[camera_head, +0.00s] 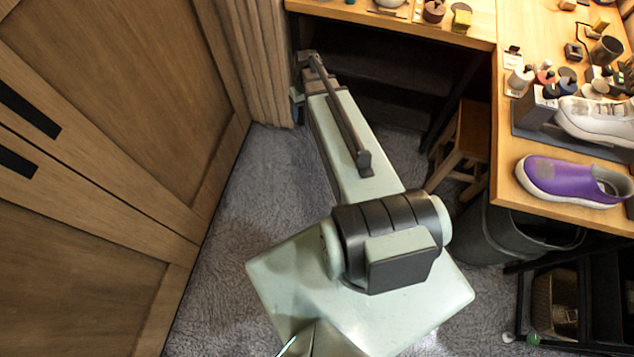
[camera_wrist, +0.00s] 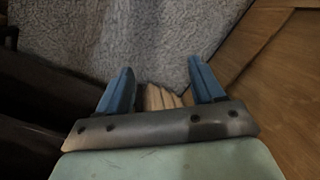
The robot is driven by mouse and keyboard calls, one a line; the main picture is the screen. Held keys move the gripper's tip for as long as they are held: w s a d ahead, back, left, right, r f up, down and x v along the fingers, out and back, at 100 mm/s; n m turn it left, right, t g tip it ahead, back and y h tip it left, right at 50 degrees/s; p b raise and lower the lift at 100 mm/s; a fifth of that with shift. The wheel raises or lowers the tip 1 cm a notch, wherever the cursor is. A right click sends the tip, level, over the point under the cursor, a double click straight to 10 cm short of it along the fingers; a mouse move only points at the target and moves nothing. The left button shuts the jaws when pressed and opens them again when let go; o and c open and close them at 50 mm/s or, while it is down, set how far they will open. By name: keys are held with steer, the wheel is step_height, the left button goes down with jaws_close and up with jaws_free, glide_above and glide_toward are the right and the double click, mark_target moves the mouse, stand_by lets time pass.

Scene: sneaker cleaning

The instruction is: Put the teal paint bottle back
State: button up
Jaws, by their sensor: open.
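I cannot make out a teal paint bottle for certain in either view. Several small paint bottles (camera_head: 548,88) stand on the desk at the right in the head view, too small to tell each colour surely. A small green item (camera_head: 533,338) is low at the right near the dark shelf, and I cannot tell what it is. My gripper (camera_wrist: 161,75) shows in the wrist view with its two blue fingers apart and nothing held between them. It points down over the grey carpet, far left of the bottles. In the head view my arm mostly hides it.
A wooden desk (camera_head: 507,196) carries a purple shoe (camera_head: 565,180), a white shoe (camera_head: 600,120) and a dark cup (camera_head: 606,50). A stool (camera_head: 465,140) and a dark bin (camera_head: 490,235) stand below. Wooden cabinet doors (camera_head: 120,90) close off the left. Grey carpet (camera_head: 265,190) is open between.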

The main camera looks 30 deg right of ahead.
steer(key=s+a+f+g, duration=0.1)
steer(key=s+a+f, duration=0.3)
steer(key=s, duration=0.6)
steer(key=s+a+f+g+h, duration=0.1)
steer(key=s+a+f, duration=0.4)
steer(key=s, duration=0.6)
steer(key=s+a+f+g, duration=0.3)
steer(key=s+a+f, duration=0.1)
steer(key=s, duration=0.7)
steer(key=shift+s+a+f+h, duration=0.2)
steer(key=shift+a+f+h, duration=0.2)
steer(key=shift+f, duration=0.15)
